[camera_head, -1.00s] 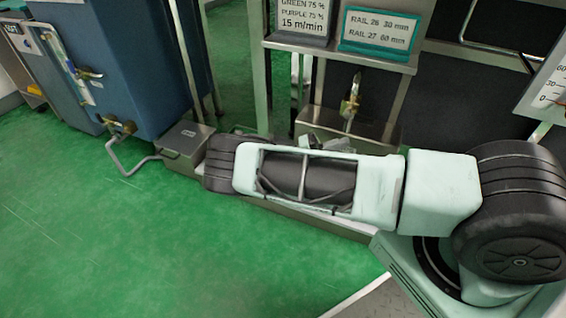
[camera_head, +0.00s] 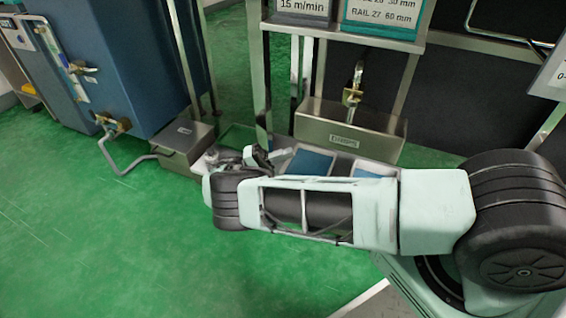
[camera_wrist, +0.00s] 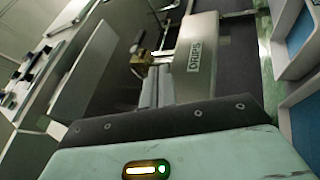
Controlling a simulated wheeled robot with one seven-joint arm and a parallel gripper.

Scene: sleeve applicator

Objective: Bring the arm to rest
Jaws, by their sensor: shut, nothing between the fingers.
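My arm stretches from the lower right toward the left in the camera_head view. My gripper (camera_head: 264,156) shows small and partly hidden behind the wrist, low in front of the steel stand. It is shut and empty. In the camera_wrist view, the pale green gripper body (camera_wrist: 170,158) with a dark edge and a lit indicator fills the bottom.
A steel drip box (camera_head: 350,132) sits under a brass tap (camera_head: 353,88) on the stand. Blue-lined trays (camera_head: 310,162) lie just behind my arm. A blue cabinet (camera_head: 135,60) and a small steel box (camera_head: 180,140) stand left. Green floor (camera_head: 110,240) is clear in front.

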